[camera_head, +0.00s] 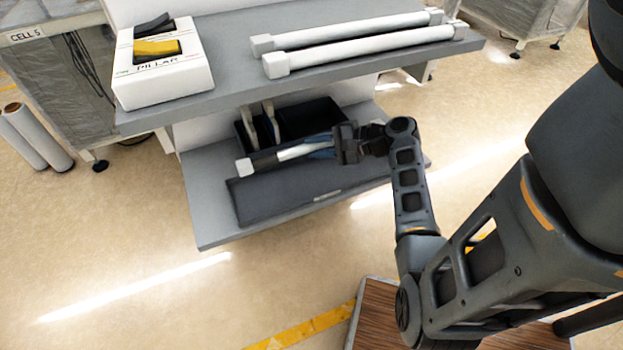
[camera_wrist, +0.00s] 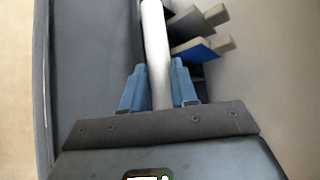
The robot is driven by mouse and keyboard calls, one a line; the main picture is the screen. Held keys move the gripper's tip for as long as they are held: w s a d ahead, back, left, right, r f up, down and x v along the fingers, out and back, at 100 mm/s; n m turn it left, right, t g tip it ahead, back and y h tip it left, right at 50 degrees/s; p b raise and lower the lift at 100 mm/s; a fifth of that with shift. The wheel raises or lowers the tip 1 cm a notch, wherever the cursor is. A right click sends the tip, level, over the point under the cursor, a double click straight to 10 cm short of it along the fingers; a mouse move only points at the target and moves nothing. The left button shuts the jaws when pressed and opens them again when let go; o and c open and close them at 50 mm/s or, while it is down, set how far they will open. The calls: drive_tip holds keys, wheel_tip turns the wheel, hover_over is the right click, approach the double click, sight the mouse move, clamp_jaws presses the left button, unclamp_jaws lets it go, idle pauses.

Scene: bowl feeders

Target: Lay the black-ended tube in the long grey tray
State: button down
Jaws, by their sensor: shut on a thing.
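My gripper (camera_head: 322,148) is shut on a white tube (camera_head: 298,151). In the head view the tube points left from the gripper, with a dark section and a pale block (camera_head: 244,167) at that end. The other end is hidden by the gripper. In the wrist view the tube (camera_wrist: 157,50) runs upward from between the blue fingers (camera_wrist: 158,88). The long grey tray (camera_head: 290,196) lies on the lower shelf, in front of and below the tube. In the wrist view the tray (camera_wrist: 90,60) is left of the tube. I cannot tell the height between them.
A black bin (camera_head: 310,118) with upright pale pieces stands behind the tube. The upper shelf (camera_head: 215,107) overhangs the back of the lower shelf (camera_head: 205,215). On it lie two white tubes (camera_head: 350,48) with pale ends and a white box (camera_head: 163,83) with yellow and black pieces.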

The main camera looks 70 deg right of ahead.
drive_tip(key=shift+f+b, duration=1.05)
drive_tip(key=shift+f, duration=0.4)
drive_tip(key=c, duration=0.8)
unclamp_jaws()
drive_tip(key=shift+s+r, duration=0.1)
drive_tip(key=p+v, duration=0.1)
drive_tip(key=v, duration=0.6)
drive_tip(key=shift+s+r, duration=0.15)
drive_tip(key=shift+s, duration=0.15)
